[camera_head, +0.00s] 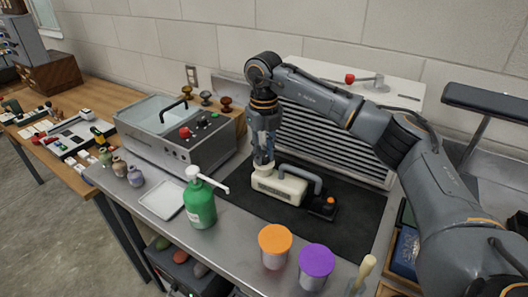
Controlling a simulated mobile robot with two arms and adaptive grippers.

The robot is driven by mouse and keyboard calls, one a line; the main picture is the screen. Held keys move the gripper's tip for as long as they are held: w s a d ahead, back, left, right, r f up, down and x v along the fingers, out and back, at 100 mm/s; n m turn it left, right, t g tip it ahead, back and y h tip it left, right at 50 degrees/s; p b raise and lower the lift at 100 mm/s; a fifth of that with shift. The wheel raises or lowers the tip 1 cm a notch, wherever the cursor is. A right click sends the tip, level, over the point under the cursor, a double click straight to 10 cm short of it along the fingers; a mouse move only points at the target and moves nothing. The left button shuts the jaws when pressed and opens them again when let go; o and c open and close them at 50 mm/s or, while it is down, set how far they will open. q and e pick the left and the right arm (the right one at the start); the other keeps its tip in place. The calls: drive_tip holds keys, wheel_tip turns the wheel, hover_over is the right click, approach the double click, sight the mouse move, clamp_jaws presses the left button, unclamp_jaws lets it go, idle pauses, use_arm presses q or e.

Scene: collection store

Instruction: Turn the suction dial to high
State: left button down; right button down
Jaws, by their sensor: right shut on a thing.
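A cream-coloured device (279,186) with a grey handle or hose lies on the dark mat, with a black part (322,207) bearing an orange knob at its right end. My right gripper (263,165) points down at the device's left end, its fingers shut on a small pale piece there, which looks like the suction dial. The fingers hide most of this piece, and I cannot read any setting or marks on it. My left gripper is not in view.
Behind the gripper stands a louvred unit (330,135) with a red knob (350,78) on top. A metal tank (170,139) is to the left. A green pump bottle (200,205), orange-lidded jar (275,240) and purple-lidded jar (317,261) stand in front. The dark mat (345,230) has bare room.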

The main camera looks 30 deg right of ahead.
sight(264, 157)
drive_tip(key=c, duration=1.1)
unclamp_jaws()
drive_tip(key=shift+c, duration=0.2)
wheel_tip(264, 157, up, 12)
